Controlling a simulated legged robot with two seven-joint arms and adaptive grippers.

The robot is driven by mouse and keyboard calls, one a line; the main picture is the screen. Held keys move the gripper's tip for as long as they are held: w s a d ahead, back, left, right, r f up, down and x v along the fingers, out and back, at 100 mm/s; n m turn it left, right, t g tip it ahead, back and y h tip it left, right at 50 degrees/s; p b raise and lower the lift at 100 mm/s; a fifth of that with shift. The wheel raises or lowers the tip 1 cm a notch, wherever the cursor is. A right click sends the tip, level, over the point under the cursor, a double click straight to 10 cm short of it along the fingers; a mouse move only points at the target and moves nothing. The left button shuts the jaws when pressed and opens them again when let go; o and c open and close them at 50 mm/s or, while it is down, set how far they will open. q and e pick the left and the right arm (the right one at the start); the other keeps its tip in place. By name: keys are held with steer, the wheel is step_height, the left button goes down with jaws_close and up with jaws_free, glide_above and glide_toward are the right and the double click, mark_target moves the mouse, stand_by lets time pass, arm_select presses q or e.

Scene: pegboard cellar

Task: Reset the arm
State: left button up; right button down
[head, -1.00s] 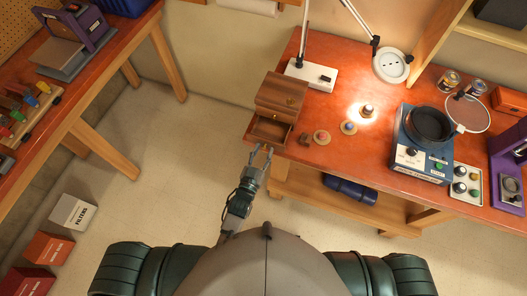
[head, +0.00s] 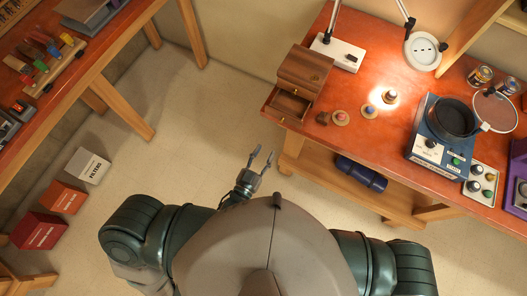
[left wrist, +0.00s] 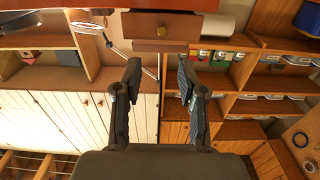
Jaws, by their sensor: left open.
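My left gripper (head: 261,158) is open and empty in the head view, above the floor, left of the workbench (head: 388,161) and apart from it. In the left wrist view its two fingers (left wrist: 158,85) are spread with nothing between them. A small wooden drawer box (head: 306,70) stands on the bench's left corner with its lower drawer (head: 288,105) pulled out. My right gripper is not in view.
The bench holds small round pieces (head: 340,117), a lamp base (head: 338,53) and a blue device with a pan (head: 438,137). Another bench (head: 120,58) stands at left. Boxes (head: 87,166) sit on the floor at lower left. The floor between the benches is clear.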

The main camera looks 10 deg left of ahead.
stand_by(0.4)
arm_select(q)
steer(key=s+a+f+g+y, duration=0.1)
steer(key=s+f+g, duration=0.15)
steer(key=f, duration=0.85)
steer(key=s+a+f+g, duration=0.2)
steer(key=f+g, duration=0.1)
steer(key=f, duration=0.7)
steer(key=s+a+f+g+y, duration=0.1)
steer(key=s+f+g, duration=0.1)
steer(key=f, duration=0.9)
steer(key=s+a+f+g+y, duration=0.1)
steer(key=s+a+f+g, duration=0.3)
steer(key=s+a+f, duration=0.3)
steer(key=s+a+f+n+g+y, duration=0.1)
steer(key=s+a+f+g, duration=0.3)
steer(key=s+a+f, duration=0.4)
steer(key=s+f+y, duration=0.1)
steer(key=s+f, duration=0.3)
steer(key=s, duration=0.3)
steer(key=shift+s+f+g+y, duration=0.2)
steer(key=shift+f+g+y, duration=0.1)
steer(key=shift+f+g, duration=0.05)
